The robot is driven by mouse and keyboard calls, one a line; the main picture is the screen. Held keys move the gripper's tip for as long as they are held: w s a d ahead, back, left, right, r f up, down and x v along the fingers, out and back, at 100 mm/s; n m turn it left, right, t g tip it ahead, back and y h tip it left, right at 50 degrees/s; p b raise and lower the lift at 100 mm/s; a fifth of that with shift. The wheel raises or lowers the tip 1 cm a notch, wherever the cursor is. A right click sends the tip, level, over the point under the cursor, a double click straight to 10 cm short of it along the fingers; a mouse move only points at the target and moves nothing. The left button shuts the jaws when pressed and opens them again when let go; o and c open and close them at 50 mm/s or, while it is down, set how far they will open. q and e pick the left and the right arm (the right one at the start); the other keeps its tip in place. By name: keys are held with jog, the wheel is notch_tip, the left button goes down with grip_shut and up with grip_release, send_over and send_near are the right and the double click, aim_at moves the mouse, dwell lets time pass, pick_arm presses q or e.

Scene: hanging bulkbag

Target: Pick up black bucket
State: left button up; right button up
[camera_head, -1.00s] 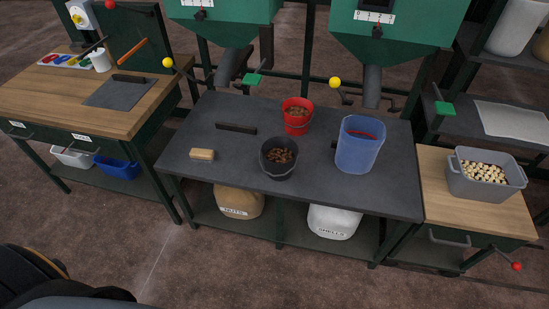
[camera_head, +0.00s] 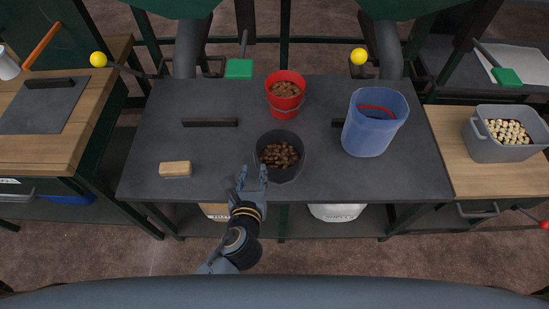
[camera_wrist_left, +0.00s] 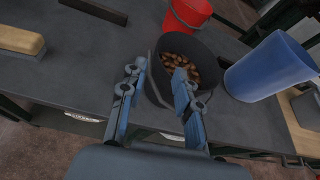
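The black bucket (camera_head: 284,172) stands upright on the dark table, near its front edge, with brown nuts inside. It also shows in the left wrist view (camera_wrist_left: 207,97), just ahead of the fingers. My left gripper (camera_head: 253,178) is open, its fingers apart and pointing at the near left side of the bucket. In the left wrist view the left gripper (camera_wrist_left: 158,78) has the bucket's near rim between or just beyond its fingertips; I cannot tell whether they touch. Nothing is gripped. My right gripper is not in view.
A red bucket (camera_head: 285,104) of nuts stands behind, and a blue container (camera_head: 368,139) stands to the right. A wooden-backed brush (camera_head: 175,169) lies at the left. A grey bin (camera_head: 493,146) sits on the right-hand table. Clear tabletop (camera_head: 225,147) lies left of the black bucket.

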aim_at(258, 151)
pick_arm(q)
jog(key=x, duration=0.5)
jog(key=shift+w, duration=0.1)
jog(key=shift+w+f, duration=0.2)
jog(key=shift+w, duration=0.15)
jog(key=shift+w+f, duration=0.1)
jog(key=shift+w, duration=0.05)
jog(key=shift+w+f, duration=0.1)
jog(key=shift+w, duration=0.25)
jog(key=x, duration=0.4)
jog(key=shift+w+f+b, duration=0.1)
jog(key=shift+b, duration=0.25)
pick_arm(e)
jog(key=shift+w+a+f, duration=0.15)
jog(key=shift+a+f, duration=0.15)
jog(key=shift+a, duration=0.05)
pick_arm(q)
jog(key=shift+c, duration=0.2)
grip_shut()
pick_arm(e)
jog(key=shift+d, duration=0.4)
